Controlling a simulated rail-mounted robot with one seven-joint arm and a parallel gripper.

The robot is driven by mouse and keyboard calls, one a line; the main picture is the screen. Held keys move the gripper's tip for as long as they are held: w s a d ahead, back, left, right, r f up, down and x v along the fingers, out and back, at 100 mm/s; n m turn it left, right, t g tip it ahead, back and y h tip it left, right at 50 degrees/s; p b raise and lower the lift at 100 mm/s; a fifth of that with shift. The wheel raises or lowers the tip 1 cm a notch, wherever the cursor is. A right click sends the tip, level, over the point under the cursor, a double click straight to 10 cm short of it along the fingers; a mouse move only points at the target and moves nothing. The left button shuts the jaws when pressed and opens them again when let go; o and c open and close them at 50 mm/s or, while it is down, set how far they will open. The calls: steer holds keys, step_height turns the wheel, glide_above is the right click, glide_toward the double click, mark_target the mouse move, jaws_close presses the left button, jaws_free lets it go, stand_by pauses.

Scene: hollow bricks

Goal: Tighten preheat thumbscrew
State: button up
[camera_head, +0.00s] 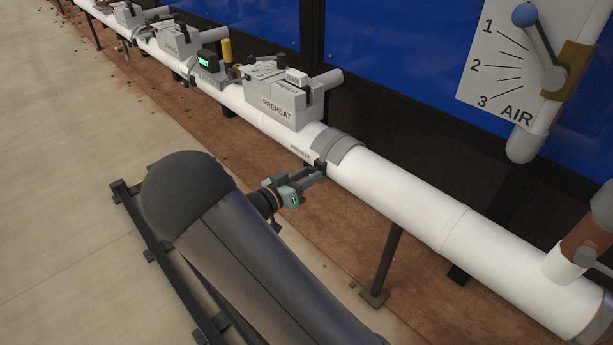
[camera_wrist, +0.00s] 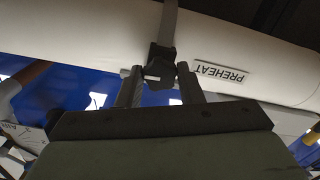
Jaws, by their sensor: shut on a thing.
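The preheat thumbscrew is the small dark knob (camera_wrist: 161,60) under a grey clamp band (camera_head: 338,147) around the white pipe (camera_head: 400,190). In the wrist view it sits between the two fingers of my gripper (camera_wrist: 160,72), below the band's strap. A PREHEAT label (camera_wrist: 220,73) is on the pipe just right of it and reads upside down there. In the head view my gripper (camera_head: 317,173) reaches the near side of the pipe at the clamp. It is shut on the thumbscrew, which is mostly hidden by the fingers in the head view.
A grey PREHEAT box (camera_head: 291,103) sits on the pipe to the upper left, with more boxes further along. An AIR dial (camera_head: 530,65) with a blue-knobbed lever stands at upper right. A dark support post (camera_head: 385,262) stands below the pipe. Blue panels are behind.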

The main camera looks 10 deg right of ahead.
steer(key=shift+a, duration=0.15)
steer(key=o, duration=1)
steer(key=shift+c, duration=0.2)
steer(key=p+v, duration=0.5)
steer(key=v, duration=1.2)
steer(key=shift+a, duration=0.15)
steer(key=shift+s, duration=0.15)
